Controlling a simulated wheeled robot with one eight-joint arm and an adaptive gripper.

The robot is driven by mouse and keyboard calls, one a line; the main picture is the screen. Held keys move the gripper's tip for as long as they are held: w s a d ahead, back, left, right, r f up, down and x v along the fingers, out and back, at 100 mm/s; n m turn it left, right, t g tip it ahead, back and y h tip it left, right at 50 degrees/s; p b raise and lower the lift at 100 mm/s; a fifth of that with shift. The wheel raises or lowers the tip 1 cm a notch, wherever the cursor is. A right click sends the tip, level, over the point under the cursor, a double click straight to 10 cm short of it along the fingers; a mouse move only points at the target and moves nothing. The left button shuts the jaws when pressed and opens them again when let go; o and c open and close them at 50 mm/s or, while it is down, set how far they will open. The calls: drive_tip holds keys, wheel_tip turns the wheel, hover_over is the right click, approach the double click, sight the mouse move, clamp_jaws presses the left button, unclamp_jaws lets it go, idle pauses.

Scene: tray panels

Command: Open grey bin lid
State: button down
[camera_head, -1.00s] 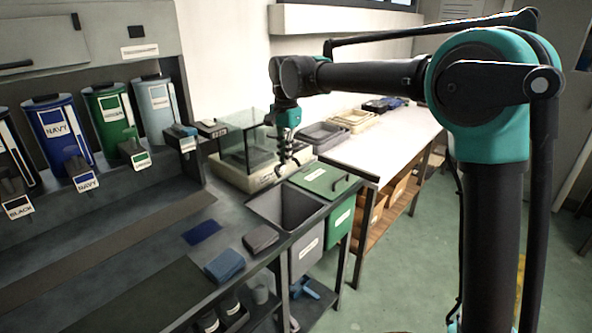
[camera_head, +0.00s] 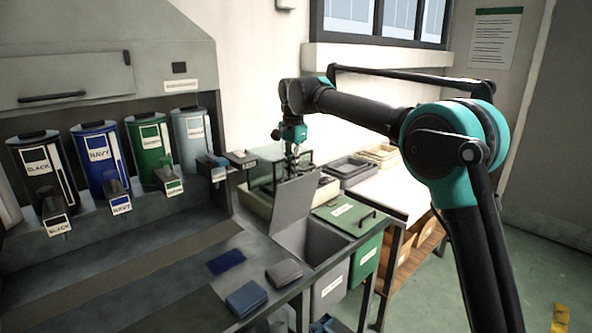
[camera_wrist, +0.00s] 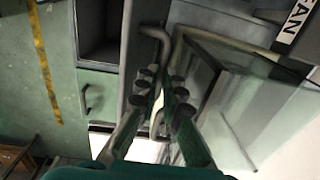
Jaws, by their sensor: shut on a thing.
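The grey bin (camera_head: 333,288) sits in the bench front, and its dark opening shows at the bench top. Its grey lid (camera_head: 292,205) stands steeply raised along the left side of the opening. My gripper (camera_head: 291,157) is at the lid's upper edge. In the wrist view my gripper (camera_wrist: 157,92) is shut on the lid's grey bar handle (camera_wrist: 162,42); the fingers partly hide it. The lid shows there nearly edge-on, as a grey strip beside the handle.
A green bin with a shut lid (camera_head: 344,214) adjoins on the right. A glass-walled case (camera_head: 262,172) stands close behind the raised lid. Labelled canisters line the left.

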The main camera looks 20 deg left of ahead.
drive_tip(key=shift+w+a+f, duration=0.1)
drive_tip(key=shift+a+f, duration=0.55)
drive_tip(key=shift+f, duration=0.05)
drive_tip(key=c, duration=2.1)
unclamp_jaws()
drive_tip(key=o, duration=0.3)
drive_tip(key=shift+w+a+f, duration=0.1)
drive_tip(key=shift+a+f, duration=0.2)
drive_tip(key=shift+a, duration=0.1)
drive_tip(key=shift+o, duration=1.1)
drive_tip(key=shift+s+a, duration=0.2)
drive_tip(key=shift+r, duration=0.1)
drive_tip(key=shift+w+d+r, duration=0.1)
drive_tip(key=shift+d+r, duration=0.1)
drive_tip(key=shift+r, duration=1.1)
drive_tip(key=shift+d+r, duration=0.15)
drive_tip(key=shift+r, duration=1.2)
drive_tip(key=shift+w+d+r, duration=0.1)
drive_tip(key=shift+d+r, duration=0.1)
drive_tip(key=shift+r, duration=1.1)
